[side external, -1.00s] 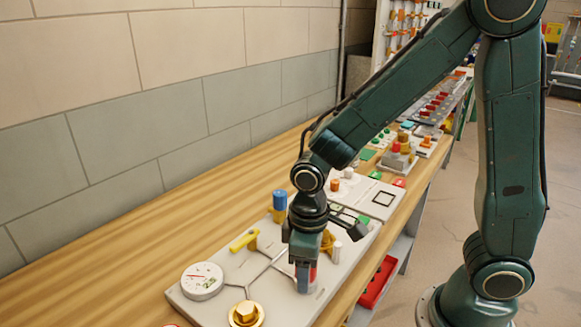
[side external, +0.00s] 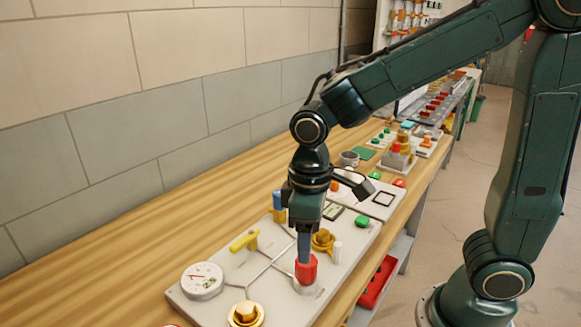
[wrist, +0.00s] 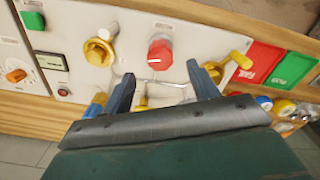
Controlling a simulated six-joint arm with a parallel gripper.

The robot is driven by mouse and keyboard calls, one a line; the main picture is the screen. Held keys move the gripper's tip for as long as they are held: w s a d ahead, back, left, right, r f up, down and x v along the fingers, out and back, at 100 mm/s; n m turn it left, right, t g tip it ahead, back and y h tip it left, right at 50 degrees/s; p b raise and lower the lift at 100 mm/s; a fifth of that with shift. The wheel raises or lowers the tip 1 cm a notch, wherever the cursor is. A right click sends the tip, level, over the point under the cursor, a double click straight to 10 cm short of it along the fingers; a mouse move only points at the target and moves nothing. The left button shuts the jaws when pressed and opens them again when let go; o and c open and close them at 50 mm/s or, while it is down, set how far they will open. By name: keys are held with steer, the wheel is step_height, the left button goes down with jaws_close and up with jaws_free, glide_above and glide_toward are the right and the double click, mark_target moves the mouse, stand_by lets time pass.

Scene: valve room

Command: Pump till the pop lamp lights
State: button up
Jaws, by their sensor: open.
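A red cap or knob (side external: 306,268) stands on a light grey panel (side external: 275,300) in the side view. It also shows in the wrist view (wrist: 160,52), with a white line across it. My gripper (side external: 304,258) is upright just above it, its fingers apart and empty in the wrist view (wrist: 163,88). A round white gauge (side external: 202,281) with a red needle is at the panel's left end. A white post (side external: 338,252) and a green dome (side external: 362,221) are to the right. I cannot tell which part is the pop lamp, or whether it is lit.
A yellow lever (side external: 243,241), a blue-topped fitting (side external: 279,203), a brass-yellow knob (side external: 323,240) and a brass hex fitting (side external: 246,314) stand close around on the panel. More control panels line the bench behind. The bench along the wall (side external: 130,270) is bare.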

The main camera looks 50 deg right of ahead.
mark_target(306, 268)
step_height(306, 268, up, 6)
stand_by(0.4)
stand_by(0.6)
steer(key=m, duration=0.7)
steer(key=shift+w+r, duration=0.1)
steer(key=shift+r, duration=0.1)
steer(key=shift+f, duration=0.15)
steer(key=shift+f, duration=6.75)
steer(key=shift+c, duration=0.4)
steer(key=c, duration=0.9)
